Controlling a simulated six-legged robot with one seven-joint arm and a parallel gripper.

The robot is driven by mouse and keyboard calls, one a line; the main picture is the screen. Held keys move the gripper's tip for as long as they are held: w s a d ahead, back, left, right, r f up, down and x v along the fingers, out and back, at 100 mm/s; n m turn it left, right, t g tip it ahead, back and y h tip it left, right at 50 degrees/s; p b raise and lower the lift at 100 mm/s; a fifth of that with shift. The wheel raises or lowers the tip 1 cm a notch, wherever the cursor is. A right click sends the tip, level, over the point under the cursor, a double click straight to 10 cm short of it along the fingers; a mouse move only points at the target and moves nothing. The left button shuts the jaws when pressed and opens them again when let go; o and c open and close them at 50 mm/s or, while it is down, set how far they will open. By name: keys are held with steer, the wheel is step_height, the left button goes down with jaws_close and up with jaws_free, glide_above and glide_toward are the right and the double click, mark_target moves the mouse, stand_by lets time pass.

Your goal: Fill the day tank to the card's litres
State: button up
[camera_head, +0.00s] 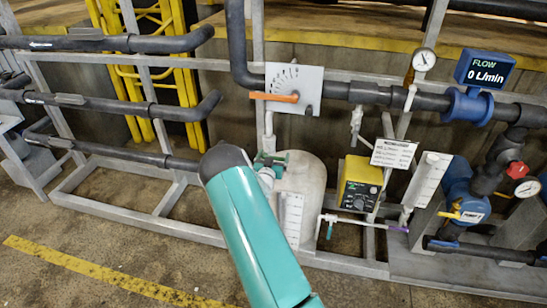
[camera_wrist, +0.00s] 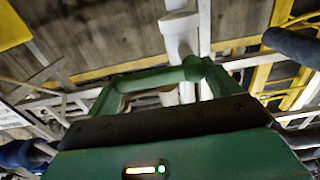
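The day tank appears to be the pale rounded vessel (camera_head: 312,178), with a white graduated scale (camera_head: 291,218) on its front; the level is too small to read. My gripper (camera_head: 270,160), with dark green fingers, is at the tank's upper left, below a pale vertical pipe. In the wrist view the green fingers (camera_wrist: 155,82) frame a white pipe (camera_wrist: 180,38); whether they touch it is unclear. An orange lever (camera_head: 274,97) lies horizontal on a dial plate (camera_head: 295,82). The blue flow meter (camera_head: 484,70) reads 0 L/min. A white card (camera_head: 393,153) has unreadable text.
A yellow control box (camera_head: 358,190) and a second graduated tube (camera_head: 429,180) stand right of the tank. Gauges (camera_head: 424,59), a red knob (camera_head: 516,170) and a blue pump (camera_head: 466,207) are further right. Dark pipes (camera_head: 120,106) cross the left. The front floor (camera_head: 110,265) is clear.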

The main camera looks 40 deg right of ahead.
mark_target(268, 151)
steer(key=c, duration=0.3)
steer(key=n, duration=0.1)
steer(key=r+n, duration=0.1)
steer(key=n, duration=0.2)
steer(key=shift+w+a+r+n, duration=0.15)
steer(key=shift+w+a+n, duration=0.1)
steer(key=shift+w+n, duration=0.05)
steer(key=shift+w+a+r+n, duration=0.1)
steer(key=shift+w+r+n, duration=0.1)
steer(key=shift+n, duration=0.65)
steer(key=shift+w+a+r+n, duration=0.1)
steer(key=shift+a+r+n, duration=0.05)
steer(key=shift+n, duration=0.65)
steer(key=shift+w+a+r+n, duration=0.1)
steer(key=shift+w+r+n, duration=0.1)
steer(key=shift+n, duration=0.65)
steer(key=o, duration=1.2)
steer(key=shift+c, duration=0.2)
steer(key=v, duration=1.3)
steer(key=shift+s+a, duration=0.25)
steer(key=shift+a, duration=0.05)
